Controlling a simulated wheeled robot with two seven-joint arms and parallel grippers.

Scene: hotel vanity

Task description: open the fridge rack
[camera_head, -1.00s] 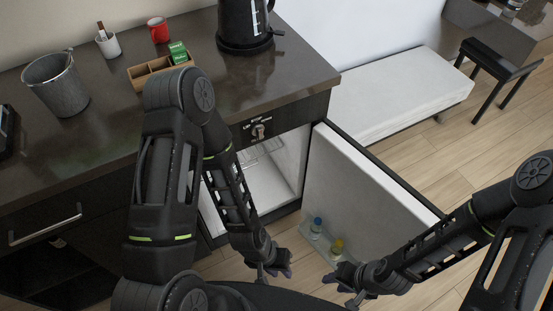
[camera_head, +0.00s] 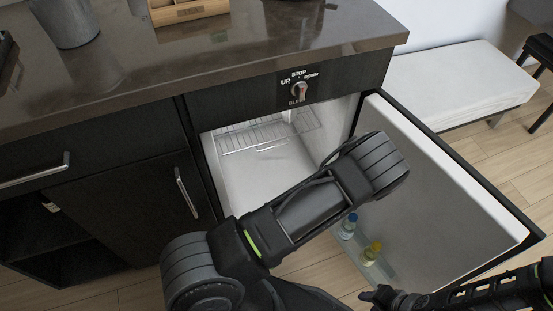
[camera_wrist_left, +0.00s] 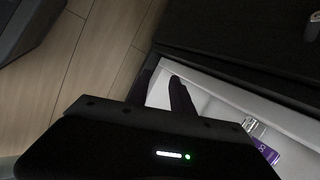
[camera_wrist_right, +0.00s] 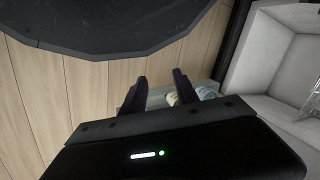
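The fridge is open. Its door (camera_head: 440,200) stands swung out to the right. A wire rack (camera_head: 250,137) shows in the upper part of the white fridge interior (camera_head: 265,175). My left arm crosses in front of the opening, and its gripper is out of sight in the head view. In the left wrist view, my left gripper (camera_wrist_left: 162,88) has its fingers apart beside a white edge. My right gripper (camera_head: 382,296) is low, near the door's bottom shelf (camera_head: 383,268). In the right wrist view its fingers are apart and empty.
A blue-capped bottle (camera_head: 348,226) and a yellow-capped bottle (camera_head: 371,252) stand on the door shelf. A purple-labelled item (camera_wrist_left: 265,150) shows in the left wrist view. Above the fridge are a knob (camera_head: 299,91) and the dark countertop (camera_head: 220,60). A white bench (camera_head: 450,85) stands behind the door.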

